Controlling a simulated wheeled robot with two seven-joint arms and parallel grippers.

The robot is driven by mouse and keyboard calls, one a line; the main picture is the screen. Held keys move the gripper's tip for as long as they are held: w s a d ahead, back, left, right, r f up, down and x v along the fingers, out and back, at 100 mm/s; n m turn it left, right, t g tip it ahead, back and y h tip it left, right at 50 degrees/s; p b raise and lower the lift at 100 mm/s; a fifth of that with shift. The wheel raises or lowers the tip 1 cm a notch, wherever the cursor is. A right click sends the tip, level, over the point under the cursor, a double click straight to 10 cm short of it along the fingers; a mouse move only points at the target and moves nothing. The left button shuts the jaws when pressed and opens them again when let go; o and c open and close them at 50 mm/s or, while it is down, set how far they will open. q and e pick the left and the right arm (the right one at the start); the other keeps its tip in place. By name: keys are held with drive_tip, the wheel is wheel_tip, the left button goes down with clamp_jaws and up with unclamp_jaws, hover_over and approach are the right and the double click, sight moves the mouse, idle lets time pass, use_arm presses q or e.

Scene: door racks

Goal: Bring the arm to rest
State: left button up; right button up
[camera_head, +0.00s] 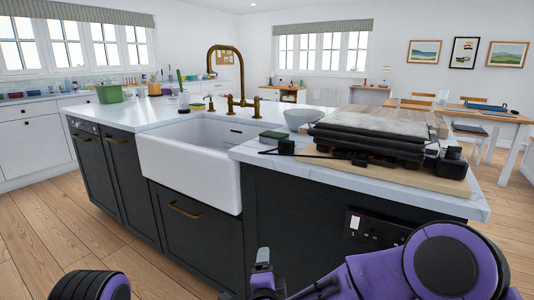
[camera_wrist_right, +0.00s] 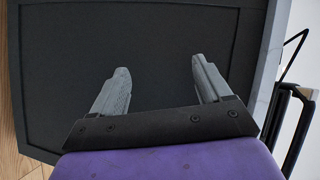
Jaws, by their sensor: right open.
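My right arm, purple and black, comes in at the bottom right of the head view. Its gripper (camera_head: 292,277) is low in front of the dark island cabinet (camera_head: 300,222). The right wrist view shows the same gripper (camera_wrist_right: 160,75) with two grey fingers spread wide and nothing between them. A dark flat panel (camera_wrist_right: 150,40) lies beyond the fingertips. Only a rounded purple and black part of my left arm (camera_head: 90,286) shows at the bottom left; the left gripper is out of view.
The white marble worktop (camera_head: 470,207) overhangs the cabinet above my right gripper. A white sink (camera_head: 190,165) is left. Wooden floor (camera_head: 50,225) is clear at left.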

drive_tip(key=s+d+f+n+g, duration=0.35)
drive_tip(key=s+d+f, duration=0.45)
drive_tip(key=f, duration=0.3)
drive_tip(key=s+d+f+n+g, duration=0.3)
drive_tip(key=s+d+f+n, duration=0.3)
drive_tip(key=s+f, duration=0.4)
drive_tip(key=s+d+f+g+h, duration=0.1)
drive_tip(key=s+d+f+g, duration=0.2)
drive_tip(key=s+d, duration=0.55)
drive_tip(key=s+d+f+g+h, duration=0.2)
drive_tip(key=s+d+f+g, duration=0.15)
drive_tip(key=s+d, duration=0.55)
wheel_tip(320, 180, up, 14)
drive_tip(key=s+a+p, duration=0.1)
drive_tip(key=p, duration=1.4)
drive_tip(key=shift+s+r+t, duration=0.25)
drive_tip(key=shift+s+t, duration=0.05)
drive_tip(key=shift+a, duration=0.1)
